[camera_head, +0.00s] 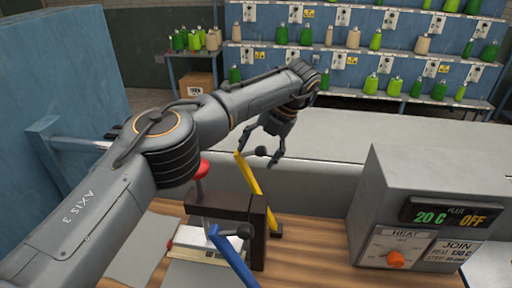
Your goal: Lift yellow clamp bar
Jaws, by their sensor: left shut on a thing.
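The yellow clamp bar (254,183) slants upward from beside a dark brown block (226,207) on the wooden bench. A dark ball knob (261,151) shows near its upper end. My left gripper (259,155) reaches down from above, with its fingers around the knob, shut on the yellow clamp bar. A blue bar (228,255) with a similar dark knob slants in front of the block. My right gripper is not in view.
A grey heater box (435,190) with an orange dial stands at the right; its display reads 20 C and OFF. A red knob (201,170) stands left of the block. Papers lie on the bench. Racks of green and tan spools (370,85) stand far behind.

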